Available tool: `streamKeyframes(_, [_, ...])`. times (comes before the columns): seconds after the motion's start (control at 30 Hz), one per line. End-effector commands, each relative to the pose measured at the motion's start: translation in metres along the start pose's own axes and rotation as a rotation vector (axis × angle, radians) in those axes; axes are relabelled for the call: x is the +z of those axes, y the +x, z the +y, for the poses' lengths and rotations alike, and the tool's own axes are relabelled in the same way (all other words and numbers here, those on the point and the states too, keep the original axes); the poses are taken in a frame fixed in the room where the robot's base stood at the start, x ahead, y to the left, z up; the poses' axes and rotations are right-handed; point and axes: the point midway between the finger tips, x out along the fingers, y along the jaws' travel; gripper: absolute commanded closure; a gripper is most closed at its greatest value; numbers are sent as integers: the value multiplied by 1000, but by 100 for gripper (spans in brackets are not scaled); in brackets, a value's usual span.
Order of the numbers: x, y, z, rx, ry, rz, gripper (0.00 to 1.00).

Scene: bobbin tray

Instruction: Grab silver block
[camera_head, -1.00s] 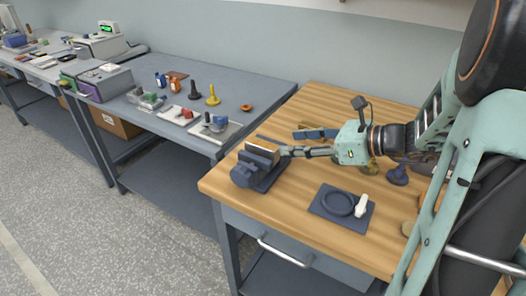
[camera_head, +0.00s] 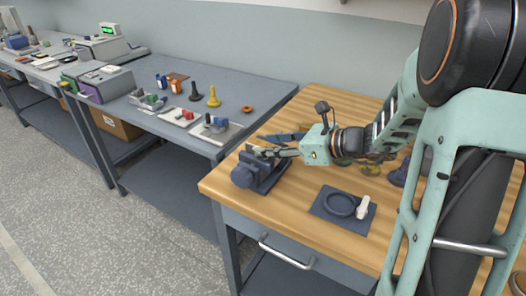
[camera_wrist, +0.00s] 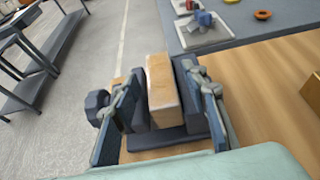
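The silver block (camera_wrist: 162,92) stands upright between the jaws of a dark blue vise (camera_wrist: 165,139) in the wrist view. Its face looks tan, like a reflection of the wood, with pale edges. My gripper (camera_wrist: 163,75) is open, with one finger on each side of the block and vise jaws. I cannot tell whether the fingers touch anything. In the head view my gripper (camera_head: 268,151) is at the vise (camera_head: 246,174), near the front left corner of the wooden table, and mostly hides the block.
A dark plate (camera_head: 342,204) with a round ring and a white piece (camera_head: 363,207) lies to the right on the wooden table (camera_head: 290,215). Several dark and yellow pieces stand under my arm. A grey bench (camera_head: 245,93) with trays and pegs adjoins at left.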

Motion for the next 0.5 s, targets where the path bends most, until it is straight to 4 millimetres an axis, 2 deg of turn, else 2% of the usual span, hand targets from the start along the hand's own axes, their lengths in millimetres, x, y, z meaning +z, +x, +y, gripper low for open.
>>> streamKeyframes(0.03, [0, 0, 0, 0, 0, 0, 67])
streamKeyframes(0.33, [0, 0, 0, 0, 0, 0, 100])
streamKeyframes(0.5, [1, -1, 0, -1, -1, -2, 100])
